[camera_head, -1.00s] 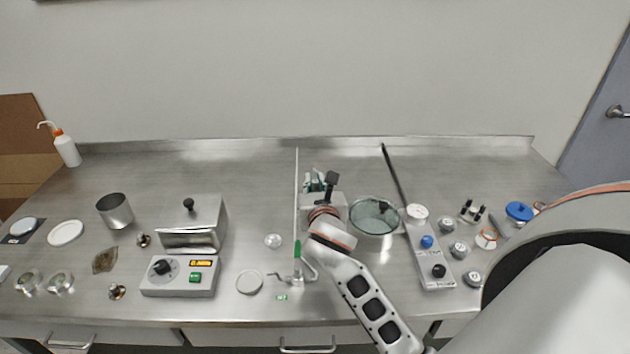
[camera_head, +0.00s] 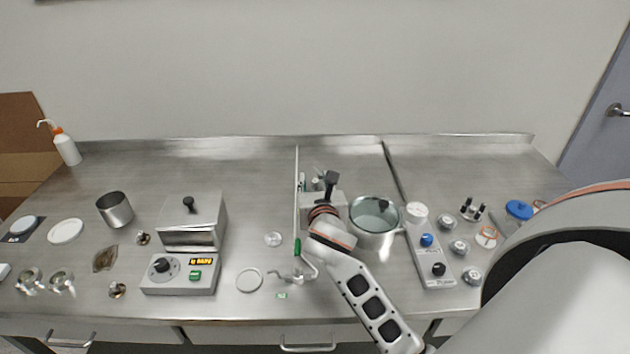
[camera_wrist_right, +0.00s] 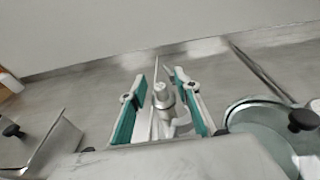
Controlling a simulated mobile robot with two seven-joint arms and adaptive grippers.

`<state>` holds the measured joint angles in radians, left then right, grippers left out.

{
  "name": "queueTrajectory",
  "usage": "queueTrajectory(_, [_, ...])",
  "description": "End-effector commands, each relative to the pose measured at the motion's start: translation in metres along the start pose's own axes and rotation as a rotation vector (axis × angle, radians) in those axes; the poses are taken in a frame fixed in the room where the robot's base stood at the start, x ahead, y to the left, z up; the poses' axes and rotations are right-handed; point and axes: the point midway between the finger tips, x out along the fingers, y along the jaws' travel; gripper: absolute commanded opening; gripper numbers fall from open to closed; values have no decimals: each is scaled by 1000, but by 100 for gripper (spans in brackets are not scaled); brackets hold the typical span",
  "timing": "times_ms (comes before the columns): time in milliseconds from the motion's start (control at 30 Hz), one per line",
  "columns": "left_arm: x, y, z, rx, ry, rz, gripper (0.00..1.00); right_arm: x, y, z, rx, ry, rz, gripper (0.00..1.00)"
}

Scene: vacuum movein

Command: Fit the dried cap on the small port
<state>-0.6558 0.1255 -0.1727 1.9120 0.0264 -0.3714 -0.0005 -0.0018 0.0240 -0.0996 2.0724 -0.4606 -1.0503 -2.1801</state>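My right gripper (camera_head: 312,184) is over the middle of the bench, beside a thin upright rod (camera_head: 297,205). In the right wrist view its two teal-padded fingers (camera_wrist_right: 160,110) stand apart. A small metallic cylindrical piece (camera_wrist_right: 163,96) shows between them; I cannot tell whether it touches either pad or is the cap. Small metal fittings lie at left, one (camera_head: 143,238) behind another (camera_head: 117,290). Which thing is the dried cap or the small port is not clear. My left gripper is not in view.
A glass-lidded pot (camera_head: 375,222) stands right of my gripper. Farther right are a knobbed panel (camera_head: 431,255) and several small fittings. At left are a metal box (camera_head: 193,221), a control unit (camera_head: 181,275) and a steel cup (camera_head: 115,210). The back middle is clear.

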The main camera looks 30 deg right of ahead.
Motion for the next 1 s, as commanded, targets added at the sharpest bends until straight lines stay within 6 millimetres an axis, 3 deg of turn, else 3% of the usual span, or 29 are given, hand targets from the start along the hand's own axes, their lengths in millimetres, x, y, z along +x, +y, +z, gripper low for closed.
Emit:
queueTrajectory(167, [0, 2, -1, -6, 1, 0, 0, -12, 1, -1, 0, 0, 2, 32])
queueTrajectory(700, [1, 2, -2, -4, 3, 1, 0, -108, 0, -1, 1, 1, 1, 32])
queueTrajectory(1000, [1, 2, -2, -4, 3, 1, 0, -120, 0, 0, 1, 0, 0, 32])
